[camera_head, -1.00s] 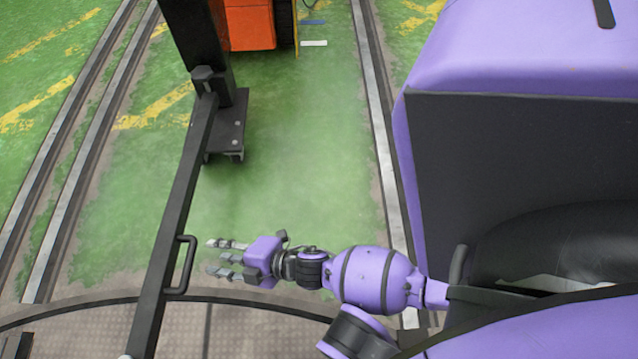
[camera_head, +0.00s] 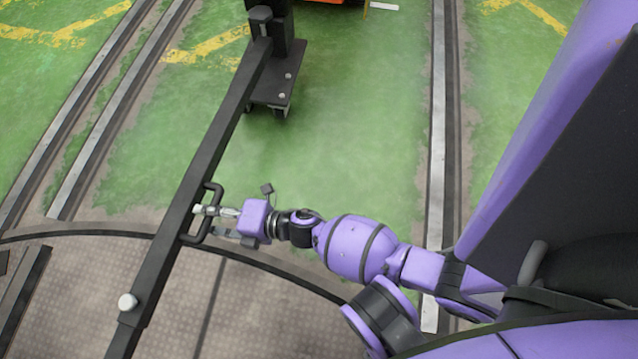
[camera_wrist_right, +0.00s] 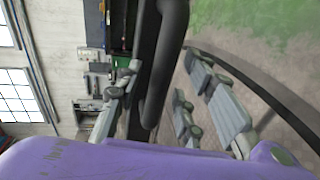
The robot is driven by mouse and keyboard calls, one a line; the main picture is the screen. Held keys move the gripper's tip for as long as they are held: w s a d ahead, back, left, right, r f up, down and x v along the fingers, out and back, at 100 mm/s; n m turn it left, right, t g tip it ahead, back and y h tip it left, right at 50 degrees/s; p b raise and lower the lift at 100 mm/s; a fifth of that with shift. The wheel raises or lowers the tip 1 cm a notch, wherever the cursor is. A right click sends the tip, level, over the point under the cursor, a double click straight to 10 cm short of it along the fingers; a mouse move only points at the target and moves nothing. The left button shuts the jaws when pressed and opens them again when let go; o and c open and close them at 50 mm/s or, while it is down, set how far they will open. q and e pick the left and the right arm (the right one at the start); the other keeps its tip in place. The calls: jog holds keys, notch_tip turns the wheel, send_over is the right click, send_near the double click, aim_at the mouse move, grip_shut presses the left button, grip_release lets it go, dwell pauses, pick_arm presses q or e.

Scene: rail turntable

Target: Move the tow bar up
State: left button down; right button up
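The tow bar (camera_head: 195,180) is a long dark square bar running diagonally across the left of the head view. A dark loop handle (camera_head: 215,193) sticks out from its right side. My right gripper (camera_head: 212,222) is at this handle, with one finger reaching over or through the loop and another lower down. In the right wrist view, the handle (camera_wrist_right: 168,60) passes between the spread fingers of the gripper (camera_wrist_right: 165,100), with gaps on the sides. Whether a finger touches it I cannot tell. My left gripper is out of view.
The bar's far end meets a dark post (camera_head: 283,35) with a wheeled foot plate (camera_head: 275,88). Rails (camera_head: 438,150) cross the green floor. A metal turntable deck (camera_head: 260,310) lies below.

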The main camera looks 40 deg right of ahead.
jog(key=shift+w, duration=0.1)
grip_shut()
jog(key=shift+r, duration=0.1)
dwell(0.3)
